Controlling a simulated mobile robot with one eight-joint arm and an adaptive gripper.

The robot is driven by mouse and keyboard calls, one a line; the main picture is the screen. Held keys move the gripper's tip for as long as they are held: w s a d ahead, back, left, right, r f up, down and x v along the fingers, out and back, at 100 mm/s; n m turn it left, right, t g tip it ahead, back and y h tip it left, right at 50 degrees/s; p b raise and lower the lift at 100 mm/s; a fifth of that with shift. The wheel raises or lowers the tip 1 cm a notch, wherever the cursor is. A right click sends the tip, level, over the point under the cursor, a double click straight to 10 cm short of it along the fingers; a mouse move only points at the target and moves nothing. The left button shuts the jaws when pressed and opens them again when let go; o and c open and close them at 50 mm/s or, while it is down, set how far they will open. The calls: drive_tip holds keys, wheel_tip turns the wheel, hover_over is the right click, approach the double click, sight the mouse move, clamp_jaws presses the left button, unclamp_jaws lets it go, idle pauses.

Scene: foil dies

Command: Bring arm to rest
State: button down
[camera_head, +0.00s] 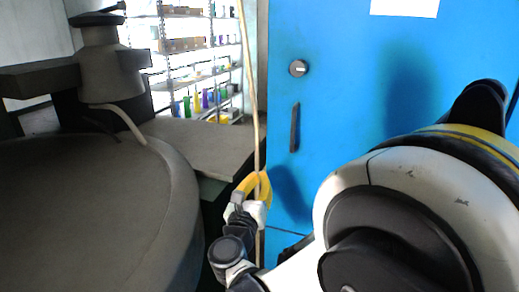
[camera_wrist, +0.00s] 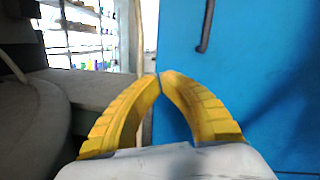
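My gripper (camera_wrist: 159,77) has two curved yellow fingers whose tips meet in the wrist view, with nothing between them. In the head view my gripper (camera_head: 260,174) shows low in the middle, in front of the left edge of the blue cabinet (camera_head: 340,120). My white and black arm fills the lower right of the head view and hides part of the cabinet. The gripper's tips appear apart from any object.
The blue cabinet has a round lock (camera_head: 298,68) and a dark handle (camera_head: 295,127). A pale cable (camera_head: 250,70) hangs beside its edge. A large grey round machine (camera_head: 90,215) stands at left. Shelves with colourful items (camera_head: 205,98) stand behind.

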drive_tip(key=s+d+r+n+g+y, duration=0.15)
drive_tip(key=r+n+y, duration=0.35)
drive_tip(key=n, duration=0.6)
drive_tip(key=s+r+n+y, duration=0.3)
drive_tip(key=r+n+y, duration=0.2)
drive_tip(key=n, duration=0.5)
drive_tip(key=s+d+f+n+g+h, duration=0.2)
drive_tip(key=s+d+f+n+g, duration=0.3)
drive_tip(key=s, duration=0.6)
drive_tip(key=s+d+f+n+g+h, duration=0.3)
drive_tip(key=s+d+f+n+g, duration=0.2)
drive_tip(key=s+d+f+n, duration=0.4)
drive_tip(key=s+d+f, duration=0.2)
drive_tip(key=d+f, duration=0.1)
drive_tip(key=shift+s+f+n, duration=0.3)
drive_tip(key=shift+s+f, duration=0.05)
drive_tip(key=shift+f, duration=0.05)
